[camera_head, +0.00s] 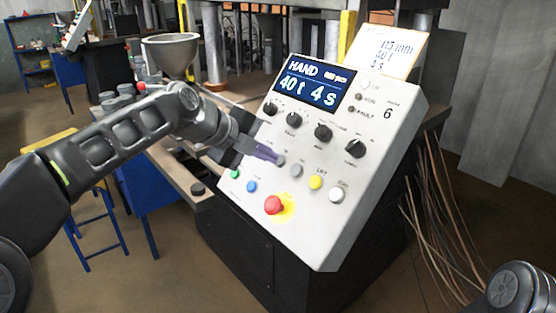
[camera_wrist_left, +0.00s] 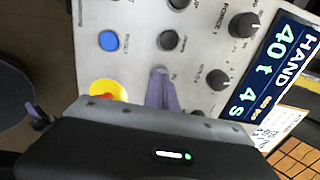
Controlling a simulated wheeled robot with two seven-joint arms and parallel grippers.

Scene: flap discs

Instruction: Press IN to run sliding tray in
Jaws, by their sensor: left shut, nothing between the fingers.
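A white slanted control panel (camera_head: 385,130) carries the buttons. A small grey button (camera_head: 281,161) sits at the fingertips of my left gripper (camera_head: 274,156). In the left wrist view, the lettering by the fingertips seems to read IN, and the fingers (camera_wrist_left: 161,78) largely cover the button there. My left gripper is shut, with nothing between its fingers. I cannot tell whether the tips touch or press the button. My right gripper is not in view. I cannot pick out the sliding tray for certain.
A red stop button (camera_head: 274,205) on yellow sits below. A blue button (camera_head: 251,187), green button (camera_head: 235,173), yellow button (camera_head: 315,182) and white button (camera_head: 337,194) are close by. Black knobs (camera_head: 323,132) and a display (camera_head: 314,84) reading HAND, 40 t, 4 s lie above.

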